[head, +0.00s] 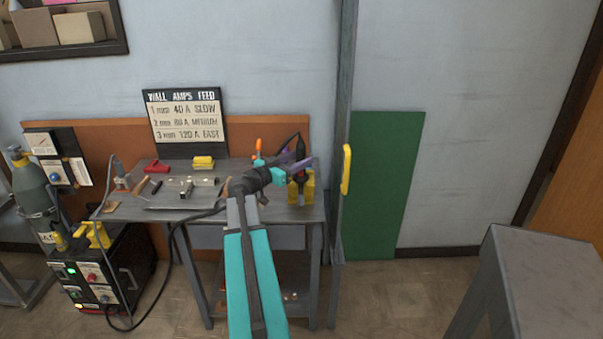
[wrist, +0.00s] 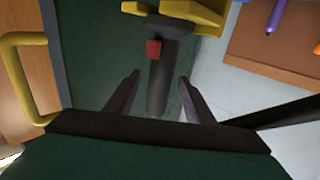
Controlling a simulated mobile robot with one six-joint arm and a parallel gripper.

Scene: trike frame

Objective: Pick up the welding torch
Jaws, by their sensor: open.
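The welding torch (wrist: 157,75) is a dark handle with a red trigger, seen in the wrist view in front of my gripper. Its upper end sits at a yellow holder (wrist: 205,12). In the head view the torch (head: 300,149) stands roughly upright at the yellow holder (head: 308,188), at the right end of the workbench. My gripper (wrist: 159,78) is open, with one finger on each side of the handle in the wrist view. I cannot tell how deep the handle lies between the fingers. In the head view, my wrist partly hides this area.
The metal workbench (head: 225,213) carries small tools and a yellow block (head: 203,162). A sign (head: 185,118) stands at its back. A grey post with a yellow handle (head: 346,170) and a green panel (head: 385,190) are just right. A welding machine (head: 95,268) stands left.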

